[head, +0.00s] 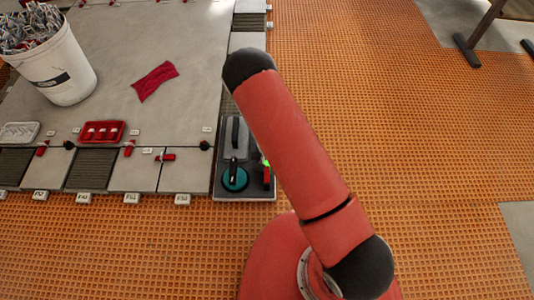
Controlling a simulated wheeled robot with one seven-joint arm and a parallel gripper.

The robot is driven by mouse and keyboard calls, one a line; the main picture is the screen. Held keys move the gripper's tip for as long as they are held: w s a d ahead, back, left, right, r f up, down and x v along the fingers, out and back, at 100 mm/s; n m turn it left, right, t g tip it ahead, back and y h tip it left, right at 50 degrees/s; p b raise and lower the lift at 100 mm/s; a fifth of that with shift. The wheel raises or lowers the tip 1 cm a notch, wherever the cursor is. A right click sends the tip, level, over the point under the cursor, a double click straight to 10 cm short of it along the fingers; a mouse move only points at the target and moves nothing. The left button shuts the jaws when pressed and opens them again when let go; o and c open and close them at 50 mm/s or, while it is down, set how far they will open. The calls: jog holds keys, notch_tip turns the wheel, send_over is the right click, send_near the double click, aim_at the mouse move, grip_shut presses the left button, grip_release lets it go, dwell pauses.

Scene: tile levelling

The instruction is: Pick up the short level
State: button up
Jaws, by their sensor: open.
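Only the head view is given, and I cannot single out the short level with certainty in it. A small red item (267,177) with bright green beside its top stands at the right of a dark tray (225,193); it is too small to identify, and my red arm passes close to it. The tray also holds a teal round tool with a black handle (235,178) and a grey block with a dark handle (236,135). My gripper does not show; only my arm links and the black joint at their upper end do.
A white bucket (65,80) of metal clips and a red cloth (155,82) are on the grey tiles. A red tray (102,131) and a pale tray (19,133) lie near the tiles' front edge. Orange matting (430,140) is clear at right; dark stand feet (467,52) are at the back right.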

jog(key=shift+f, duration=0.6)
grip_shut()
jog(key=shift+r, duration=0.15)
